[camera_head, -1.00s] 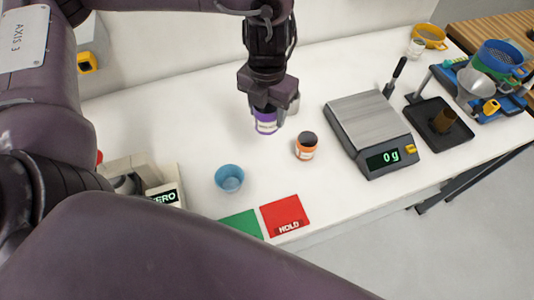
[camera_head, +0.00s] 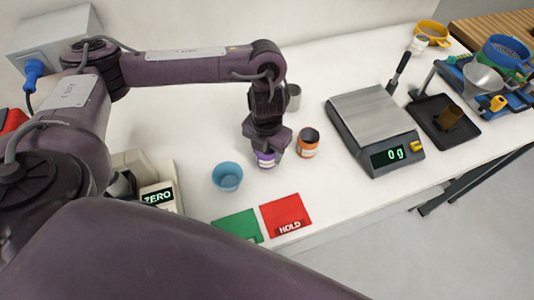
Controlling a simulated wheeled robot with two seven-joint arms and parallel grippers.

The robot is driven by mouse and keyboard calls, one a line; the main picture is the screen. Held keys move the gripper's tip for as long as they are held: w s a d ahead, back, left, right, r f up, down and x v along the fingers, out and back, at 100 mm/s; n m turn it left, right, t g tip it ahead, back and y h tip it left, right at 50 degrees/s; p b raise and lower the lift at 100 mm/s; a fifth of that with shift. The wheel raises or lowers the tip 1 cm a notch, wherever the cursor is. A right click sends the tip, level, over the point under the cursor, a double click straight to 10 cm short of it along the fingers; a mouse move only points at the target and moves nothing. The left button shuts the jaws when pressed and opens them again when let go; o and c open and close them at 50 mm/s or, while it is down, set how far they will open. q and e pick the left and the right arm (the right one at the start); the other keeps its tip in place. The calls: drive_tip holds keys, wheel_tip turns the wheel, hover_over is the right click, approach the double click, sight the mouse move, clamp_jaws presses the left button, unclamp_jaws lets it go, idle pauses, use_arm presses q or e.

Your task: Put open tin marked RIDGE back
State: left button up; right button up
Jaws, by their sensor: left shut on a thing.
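My left gripper (camera_head: 266,150) points down and is shut on a small tin with a purple and white label (camera_head: 265,160). The tin looks upright and at or just above the white table; I cannot tell if it touches. Its top is hidden by the gripper. Just right of it stands an open tin with an orange and white label (camera_head: 307,148), dark inside. A plain grey tin (camera_head: 293,98) stands behind the gripper, partly hidden. The lettering on the labels is too small to read, so I cannot tell which says RIDGE. My right gripper is not in view.
A blue cup (camera_head: 227,177) stands left of the gripper. Green (camera_head: 238,224) and red HOLD (camera_head: 286,214) mats lie at the front edge. A scale (camera_head: 372,124) reading 0 g and a black tray (camera_head: 462,133) stand right.

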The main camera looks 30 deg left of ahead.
use_arm(q)
drive_tip(key=shift+f, duration=0.75)
drive_tip(key=shift+f, duration=0.2)
drive_tip(key=o, duration=1.4)
drive_tip(key=shift+r, duration=0.1)
drive_tip(key=shift+r, duration=0.45)
wheel_tip(320, 180, up, 11)
drive_tip(key=shift+r+p, duration=0.2)
drive_tip(key=shift+p, duration=1)
